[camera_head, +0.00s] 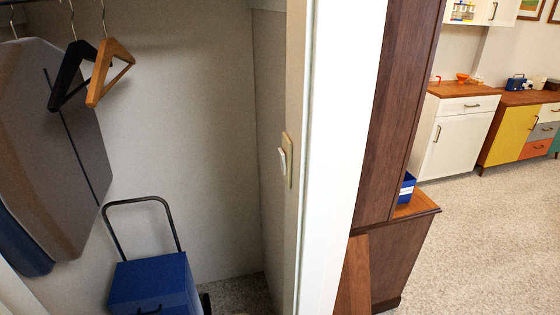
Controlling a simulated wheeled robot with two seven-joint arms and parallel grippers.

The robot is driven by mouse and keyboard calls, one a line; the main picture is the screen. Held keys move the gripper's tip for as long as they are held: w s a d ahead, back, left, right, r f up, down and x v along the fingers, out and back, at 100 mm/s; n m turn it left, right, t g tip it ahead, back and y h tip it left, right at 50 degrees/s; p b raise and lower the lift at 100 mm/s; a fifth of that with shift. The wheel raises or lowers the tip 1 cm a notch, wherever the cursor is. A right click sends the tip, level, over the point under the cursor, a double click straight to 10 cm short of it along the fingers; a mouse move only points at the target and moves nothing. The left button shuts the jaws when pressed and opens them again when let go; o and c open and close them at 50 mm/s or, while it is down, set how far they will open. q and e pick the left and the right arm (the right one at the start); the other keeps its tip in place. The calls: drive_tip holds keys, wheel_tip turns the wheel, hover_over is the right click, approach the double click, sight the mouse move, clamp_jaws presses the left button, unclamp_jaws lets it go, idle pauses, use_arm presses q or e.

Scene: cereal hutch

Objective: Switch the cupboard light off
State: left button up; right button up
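A light switch (283,163) with a pale rocker on a beige plate (289,160) is on the cupboard's right inner side wall, close to the white door frame (343,150). The rocker stands out from the plate at a tilt; I cannot tell whether it is set on or off. No lamp is in view, and the cupboard interior (205,130) is lit. Neither of my grippers is in view.
Inside the cupboard hang a black hanger (66,75), a wooden hanger (110,72) and a grey garment bag (55,150). A blue box (153,284) stands below. A brown wooden hutch (400,110) stands right of the frame. Open floor (480,240) lies further right.

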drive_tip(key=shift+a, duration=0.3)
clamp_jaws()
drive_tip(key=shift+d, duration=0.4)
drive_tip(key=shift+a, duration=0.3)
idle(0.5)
